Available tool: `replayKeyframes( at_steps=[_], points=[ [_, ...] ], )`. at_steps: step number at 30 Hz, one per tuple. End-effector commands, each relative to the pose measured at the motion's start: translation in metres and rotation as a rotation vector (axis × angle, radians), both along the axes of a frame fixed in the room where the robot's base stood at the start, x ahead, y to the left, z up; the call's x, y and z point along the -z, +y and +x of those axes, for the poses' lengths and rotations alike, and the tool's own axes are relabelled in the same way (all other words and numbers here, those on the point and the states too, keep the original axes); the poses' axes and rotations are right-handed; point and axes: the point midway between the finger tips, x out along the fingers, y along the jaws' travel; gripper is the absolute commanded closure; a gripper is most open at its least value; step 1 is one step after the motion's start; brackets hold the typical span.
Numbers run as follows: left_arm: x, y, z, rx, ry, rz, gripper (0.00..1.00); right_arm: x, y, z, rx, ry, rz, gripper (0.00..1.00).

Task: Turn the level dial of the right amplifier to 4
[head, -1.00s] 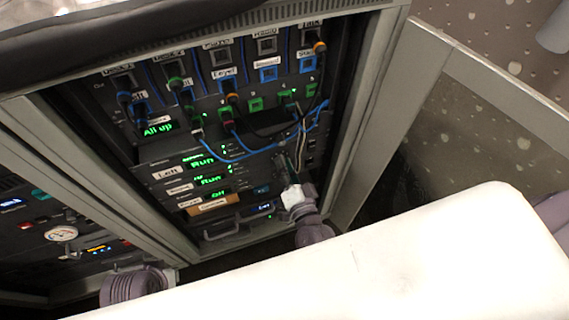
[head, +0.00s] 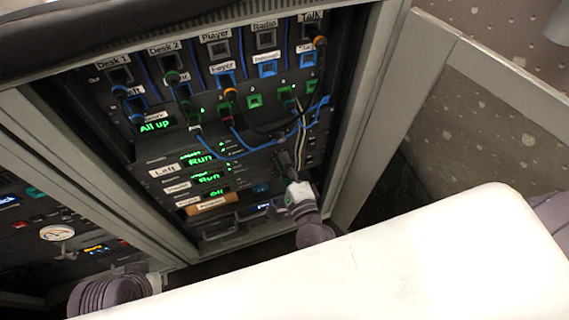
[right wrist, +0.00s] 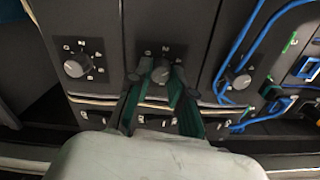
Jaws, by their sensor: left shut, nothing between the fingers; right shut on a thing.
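In the right wrist view, my right gripper (right wrist: 160,85) is shut on the middle of three dark round dials. This dial (right wrist: 161,72) sits between the two green-padded fingers, which hide its sides and part of its scale. Its pointer setting cannot be read. In the head view my right gripper (head: 288,164) reaches the lower right of the rack front and hides the dial there. A label "Left" (head: 163,172) marks one amplifier row; no "Right" label is readable. My left gripper (head: 156,281) is low at the left, shut and empty, its fingers barely visible.
Another dial (right wrist: 76,66) is left of the held one, and a third dial (right wrist: 241,81) is right of it. Blue cables (head: 240,150) hang close above my right gripper. The rack's grey post (head: 365,120) stands to the right. My white arm link covers the lower right.

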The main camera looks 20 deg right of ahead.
Motion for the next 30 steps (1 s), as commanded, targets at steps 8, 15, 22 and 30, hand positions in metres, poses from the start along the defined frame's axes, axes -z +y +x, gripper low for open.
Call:
replayKeyframes(
  at_steps=[8,15,22,30],
  points=[
    [-0.0005,0.0003,-0.0010,0.000,-0.002,0.001,1.00,0.0008,-0.0006,-0.0002,0.001,0.003,0.090,1.00],
    [-0.0001,0.0003,-0.0008,0.000,-0.003,0.000,1.00,0.0007,-0.0007,-0.0003,0.001,0.005,0.111,1.00],
    [-0.0001,0.0002,-0.0009,0.000,-0.003,0.000,1.00,0.0007,-0.0007,-0.0003,0.001,0.005,0.110,1.00],
    [0.0000,0.0002,-0.0008,0.000,-0.003,0.000,1.00,0.0007,-0.0004,-0.0002,0.001,0.005,0.110,0.54]
  ],
)
